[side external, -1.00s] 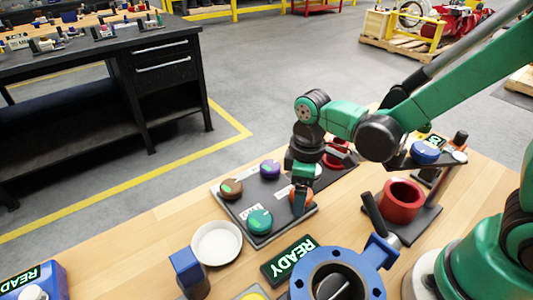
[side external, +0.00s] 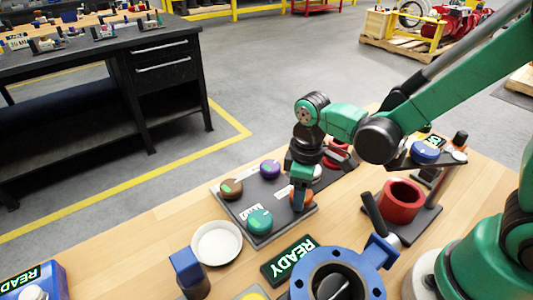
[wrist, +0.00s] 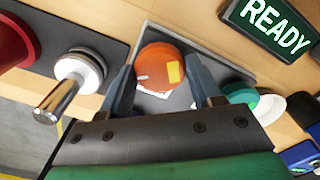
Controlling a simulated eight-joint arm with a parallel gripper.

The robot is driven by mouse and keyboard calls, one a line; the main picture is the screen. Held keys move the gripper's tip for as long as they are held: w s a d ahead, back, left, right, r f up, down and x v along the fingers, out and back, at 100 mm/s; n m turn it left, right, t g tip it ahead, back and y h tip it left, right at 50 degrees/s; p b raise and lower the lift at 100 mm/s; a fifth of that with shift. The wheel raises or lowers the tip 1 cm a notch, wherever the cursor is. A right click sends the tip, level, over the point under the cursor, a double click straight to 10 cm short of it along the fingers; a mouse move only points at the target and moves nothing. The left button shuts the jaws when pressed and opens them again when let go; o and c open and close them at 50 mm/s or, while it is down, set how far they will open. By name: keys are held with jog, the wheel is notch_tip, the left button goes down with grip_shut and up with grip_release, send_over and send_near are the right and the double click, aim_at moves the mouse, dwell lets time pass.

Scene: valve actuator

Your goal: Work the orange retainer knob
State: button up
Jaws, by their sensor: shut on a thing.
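The orange retainer knob (wrist: 160,65) is round, with a yellow mark on its top, and sits on a dark grey plate (wrist: 215,62). In the side external view the orange knob (side external: 308,199) shows only partly, at the plate's right corner, behind my fingers. My gripper (side external: 298,205) points down at the knob. In the wrist view the two fingers of my gripper (wrist: 163,78) stand on either side of the knob, shut on it. A white label on the plate is partly hidden beside the knob.
Brown (side external: 231,188), purple (side external: 270,169) and teal (side external: 260,221) knobs share the plate. A white dish (side external: 217,243), a green READY sign (side external: 289,260), a blue flanged valve (side external: 304,285) and a red cup (side external: 401,201) stand close by. Bare wood lies left of the plate.

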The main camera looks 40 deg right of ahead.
jog(key=shift+m, duration=2.5)
jog(key=o, duration=1.3)
jog(key=shift+r, duration=2.8)
jog(key=shift+s+d+r+m+t, duration=0.35)
jog(key=shift+d+r+t, duration=0.55)
jog(key=shift+t, duration=0.3)
jog(key=shift+s+d+r+m+t, duration=0.4)
jog(key=shift+d+r+t, duration=0.5)
jog(key=shift+t, duration=0.3)
jog(key=shift+s+d+r+m+t, duration=0.35)
jog(key=shift+d+r+t, duration=0.55)
jog(key=shift+t, duration=0.3)
